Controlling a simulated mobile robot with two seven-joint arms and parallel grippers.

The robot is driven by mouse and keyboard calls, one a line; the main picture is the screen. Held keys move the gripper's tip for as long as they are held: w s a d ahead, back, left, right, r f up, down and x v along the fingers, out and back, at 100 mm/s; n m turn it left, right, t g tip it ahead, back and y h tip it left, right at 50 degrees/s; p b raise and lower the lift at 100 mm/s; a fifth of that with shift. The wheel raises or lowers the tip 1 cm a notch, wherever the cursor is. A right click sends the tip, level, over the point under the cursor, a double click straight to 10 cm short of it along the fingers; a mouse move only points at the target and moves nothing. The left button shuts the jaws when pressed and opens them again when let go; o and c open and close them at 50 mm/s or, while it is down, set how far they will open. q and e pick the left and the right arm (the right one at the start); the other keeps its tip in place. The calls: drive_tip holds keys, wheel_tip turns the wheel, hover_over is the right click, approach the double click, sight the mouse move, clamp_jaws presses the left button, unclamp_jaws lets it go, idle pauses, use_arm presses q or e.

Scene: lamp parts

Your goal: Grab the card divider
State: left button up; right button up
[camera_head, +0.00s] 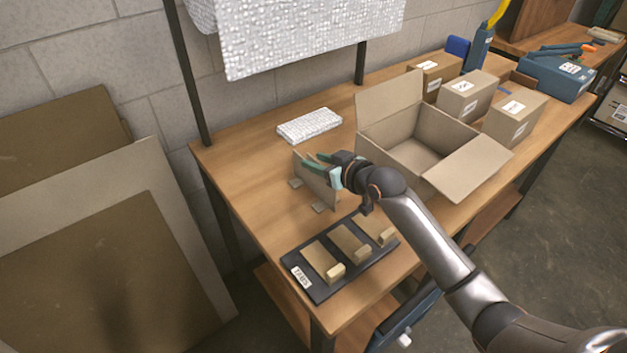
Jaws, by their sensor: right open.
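The card divider (316,187) is a thin brown cardboard panel standing upright on small feet on the wooden table, left of the open box. My right gripper (323,165) is open, with its green fingers at the top edge of the divider. The fingers and wrist hide part of the panel's upper right. I cannot tell whether the fingers touch it. My left gripper is not in view.
An open cardboard box (373,143) stands right of the gripper, its flaps spread. A black tray (318,292) with 3 cardboard pieces lies in front. A white bubble-wrapped pad (309,126) lies behind. Closed boxes (466,96) stand at the back right. The table's left end is clear.

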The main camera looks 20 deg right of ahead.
drive_tip(key=shift+x, duration=0.9)
clamp_jaws()
idle(0.8)
